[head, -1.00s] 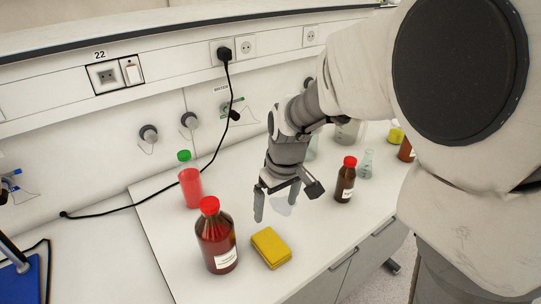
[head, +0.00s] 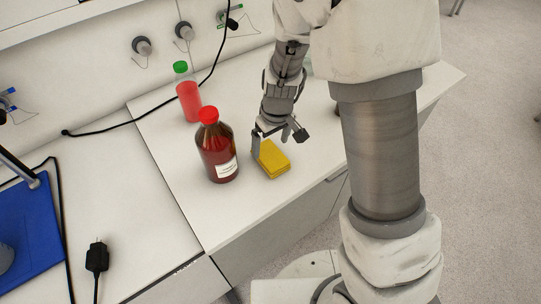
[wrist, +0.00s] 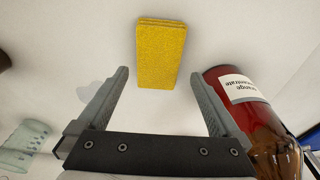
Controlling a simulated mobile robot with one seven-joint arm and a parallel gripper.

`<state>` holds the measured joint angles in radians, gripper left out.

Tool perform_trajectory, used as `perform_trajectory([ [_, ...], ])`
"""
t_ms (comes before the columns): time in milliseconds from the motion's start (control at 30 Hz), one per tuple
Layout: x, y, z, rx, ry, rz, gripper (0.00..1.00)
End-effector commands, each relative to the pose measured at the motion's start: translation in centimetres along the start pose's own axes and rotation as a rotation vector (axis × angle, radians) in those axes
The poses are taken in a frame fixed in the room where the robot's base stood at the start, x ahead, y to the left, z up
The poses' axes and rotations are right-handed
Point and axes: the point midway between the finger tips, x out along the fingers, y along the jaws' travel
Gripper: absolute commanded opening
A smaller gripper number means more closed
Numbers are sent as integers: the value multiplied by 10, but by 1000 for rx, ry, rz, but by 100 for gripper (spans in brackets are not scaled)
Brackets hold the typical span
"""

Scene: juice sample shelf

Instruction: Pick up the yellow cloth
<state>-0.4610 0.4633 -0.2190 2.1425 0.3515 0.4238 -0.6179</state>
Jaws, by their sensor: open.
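The yellow cloth (head: 273,159) is a folded rectangular pad lying flat on the white bench, just right of a large brown bottle. My gripper (head: 270,143) is open and empty, above and beside the cloth's far side. In the wrist view the cloth (wrist: 160,55) lies ahead of the fingertips, roughly centred between the two open fingers (wrist: 158,75). The cloth is not between the fingers. Contact with the cloth cannot be told from the head view.
A brown bottle with a red cap (head: 217,150) stands close to the cloth; in the wrist view it (wrist: 240,98) is beside the right finger. A green-capped bottle of red liquid (head: 188,98) stands behind. A blue mat (head: 30,225) lies at left. Bench front right of the cloth is clear.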

Motion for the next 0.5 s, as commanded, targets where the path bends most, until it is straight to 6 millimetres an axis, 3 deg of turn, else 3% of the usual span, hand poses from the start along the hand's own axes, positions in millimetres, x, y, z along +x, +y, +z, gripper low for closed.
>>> perform_trajectory([
  [300,40,3,5,1,-3,-1,100],
  [500,51,3,5,0,-1,0,100],
])
